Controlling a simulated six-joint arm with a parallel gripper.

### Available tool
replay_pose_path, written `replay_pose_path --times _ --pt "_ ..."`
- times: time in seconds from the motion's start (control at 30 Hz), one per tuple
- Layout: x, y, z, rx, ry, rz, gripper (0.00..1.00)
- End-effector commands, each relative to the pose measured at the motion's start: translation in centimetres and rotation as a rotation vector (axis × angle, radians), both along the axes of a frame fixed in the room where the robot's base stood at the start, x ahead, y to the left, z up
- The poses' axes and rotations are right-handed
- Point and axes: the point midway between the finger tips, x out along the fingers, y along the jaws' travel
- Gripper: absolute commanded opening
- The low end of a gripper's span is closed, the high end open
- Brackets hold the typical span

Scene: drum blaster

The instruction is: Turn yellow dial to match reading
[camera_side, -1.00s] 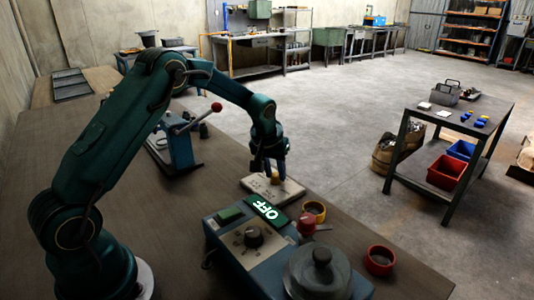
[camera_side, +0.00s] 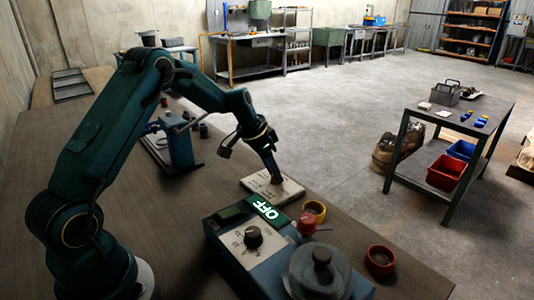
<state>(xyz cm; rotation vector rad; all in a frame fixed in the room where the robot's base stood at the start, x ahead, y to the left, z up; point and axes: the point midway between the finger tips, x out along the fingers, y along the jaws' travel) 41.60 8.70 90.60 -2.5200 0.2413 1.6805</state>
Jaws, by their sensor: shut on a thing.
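My gripper (camera_side: 273,176) reaches down at a slant to a pale flat plate (camera_side: 287,190) on the bench. Its fingers appear edge-on and close together, with the tip at the plate's middle. The yellow dial on this plate is hidden behind the fingers, which are shut on it. A green display (camera_side: 267,208) reads OFF, upside down in this view. It sits on a blue control box (camera_side: 262,277) in front of the plate. Any reading marked on the plate is too small to make out.
The box carries a black knob (camera_side: 253,237), a dark green button (camera_side: 230,211) and a round grey lidded part (camera_side: 318,272). A blue lever device (camera_side: 180,147) stands behind-left.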

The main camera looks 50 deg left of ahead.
Motion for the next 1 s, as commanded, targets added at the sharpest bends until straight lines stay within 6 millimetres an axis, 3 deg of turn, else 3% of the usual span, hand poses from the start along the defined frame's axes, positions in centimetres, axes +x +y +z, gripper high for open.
replay_pose_path --times 0.6,1.0 --pt "0.22 0.61 -0.06 0.004 0.001 -0.589 0.00" --pt "0.31 0.69 -0.08 0.006 0.003 -0.810 0.00"
